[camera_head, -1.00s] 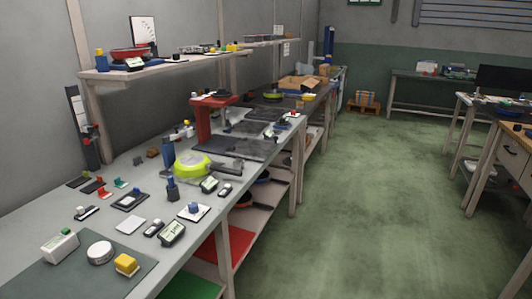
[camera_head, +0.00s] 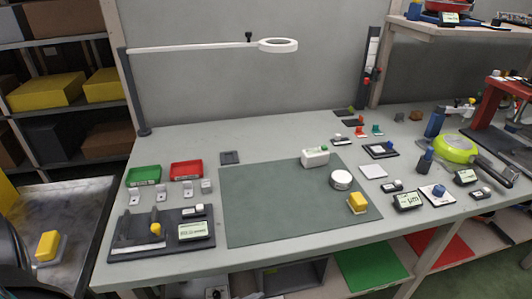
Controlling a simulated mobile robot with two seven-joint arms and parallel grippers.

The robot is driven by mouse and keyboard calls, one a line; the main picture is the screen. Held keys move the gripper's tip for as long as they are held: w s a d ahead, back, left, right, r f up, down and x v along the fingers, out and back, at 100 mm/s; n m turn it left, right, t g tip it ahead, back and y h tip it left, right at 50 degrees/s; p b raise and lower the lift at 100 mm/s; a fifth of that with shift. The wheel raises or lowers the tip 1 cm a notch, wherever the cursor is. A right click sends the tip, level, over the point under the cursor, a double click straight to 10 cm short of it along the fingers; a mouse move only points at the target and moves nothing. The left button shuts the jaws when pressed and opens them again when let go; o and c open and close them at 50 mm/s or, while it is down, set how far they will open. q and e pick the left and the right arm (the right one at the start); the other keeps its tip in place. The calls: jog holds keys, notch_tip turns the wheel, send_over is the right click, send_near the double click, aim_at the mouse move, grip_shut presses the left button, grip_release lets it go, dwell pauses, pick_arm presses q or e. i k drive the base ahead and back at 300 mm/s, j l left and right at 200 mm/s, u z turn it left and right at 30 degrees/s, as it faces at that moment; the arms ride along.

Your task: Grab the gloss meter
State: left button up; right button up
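No object is clearly labelled as the gloss meter. A white box-shaped device (camera_head: 315,157) with a green top part sits at the back right of the dark green mat, and may be it. A dark handheld meter (camera_head: 407,201) with a pale display reading what looks like "µm" lies right of the mat. Another small display meter (camera_head: 465,177) lies farther right, near the green pan. Neither of my grippers shows in the head view.
The dark green mat (camera_head: 260,205) is mostly bare. A yellow block (camera_head: 357,203) and a round white puck (camera_head: 341,180) are at its right. A green tray (camera_head: 143,175), a red tray (camera_head: 186,171) and a black fixture (camera_head: 125,235) are left. A magnifier lamp (camera_head: 278,45) overhangs the bench.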

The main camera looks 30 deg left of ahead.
aim_at(311, 158)
jog(key=l+u, duration=0.15)
jog(key=u, duration=0.65)
